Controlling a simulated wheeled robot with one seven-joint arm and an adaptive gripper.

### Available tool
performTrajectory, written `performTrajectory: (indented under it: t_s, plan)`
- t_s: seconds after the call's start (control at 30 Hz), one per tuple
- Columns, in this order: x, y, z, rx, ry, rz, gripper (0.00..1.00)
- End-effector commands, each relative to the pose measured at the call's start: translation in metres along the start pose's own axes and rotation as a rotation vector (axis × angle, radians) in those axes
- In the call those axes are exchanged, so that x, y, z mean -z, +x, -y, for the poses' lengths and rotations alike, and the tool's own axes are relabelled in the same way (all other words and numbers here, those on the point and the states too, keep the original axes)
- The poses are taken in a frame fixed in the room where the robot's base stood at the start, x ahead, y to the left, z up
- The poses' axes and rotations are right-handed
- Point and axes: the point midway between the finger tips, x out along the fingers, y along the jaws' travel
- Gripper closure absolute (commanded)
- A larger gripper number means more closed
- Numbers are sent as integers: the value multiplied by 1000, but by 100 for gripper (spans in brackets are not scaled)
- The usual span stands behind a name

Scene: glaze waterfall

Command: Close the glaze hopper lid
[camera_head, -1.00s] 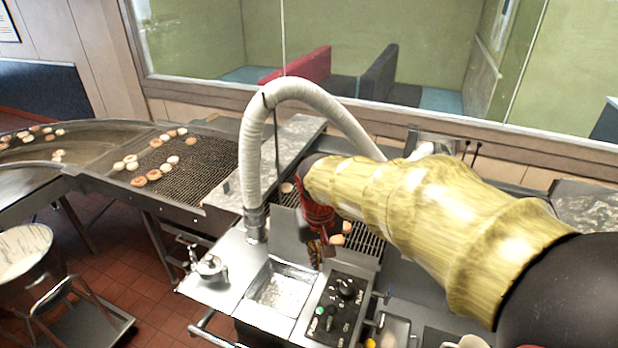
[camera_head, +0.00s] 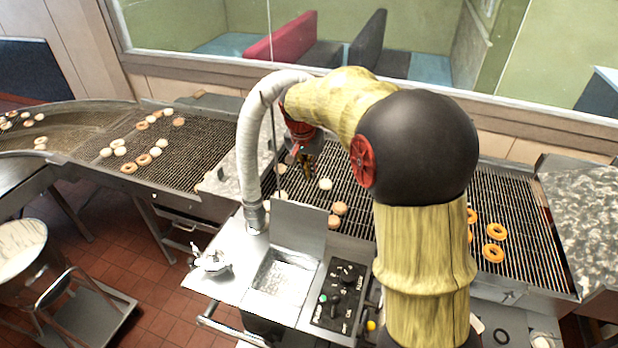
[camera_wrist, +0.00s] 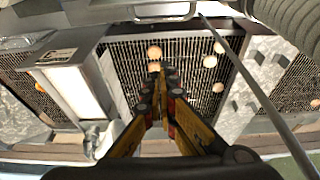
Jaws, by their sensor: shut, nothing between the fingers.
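The glaze hopper (camera_head: 262,290) is an open metal box at the front, with pale glaze inside. Its lid (camera_head: 299,229) is a flat grey metal panel standing upright along the hopper's back edge, so the hopper is open. My gripper (camera_head: 308,172) is behind and above the lid, over the conveyor grate, apart from the lid. In the wrist view my gripper (camera_wrist: 158,72) is shut with its fingertips together and empty. A metal edge with a handle (camera_wrist: 165,12) shows at the top of that view; I cannot tell whether it belongs to the lid.
A thick white hose (camera_head: 249,140) arches just left of my gripper. A control panel (camera_head: 338,293) sits right of the hopper. Donuts (camera_head: 340,208) lie on the grate (camera_head: 360,222). A silver valve fitting (camera_head: 212,262) stands left of the hopper. The window is behind.

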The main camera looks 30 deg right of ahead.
Motion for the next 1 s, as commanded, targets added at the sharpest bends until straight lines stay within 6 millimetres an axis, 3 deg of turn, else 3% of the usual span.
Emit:
performTrajectory:
  t_s: [0.47,0.5,0.7,1.0]
  plan:
    - [-1,89,-1,-2,-2,4,100]
    - [-8,80,0,2,-3,0,100]
    - [-31,72,0,1,-4,0,100]
    - [-38,72,0,2,-2,0,100]
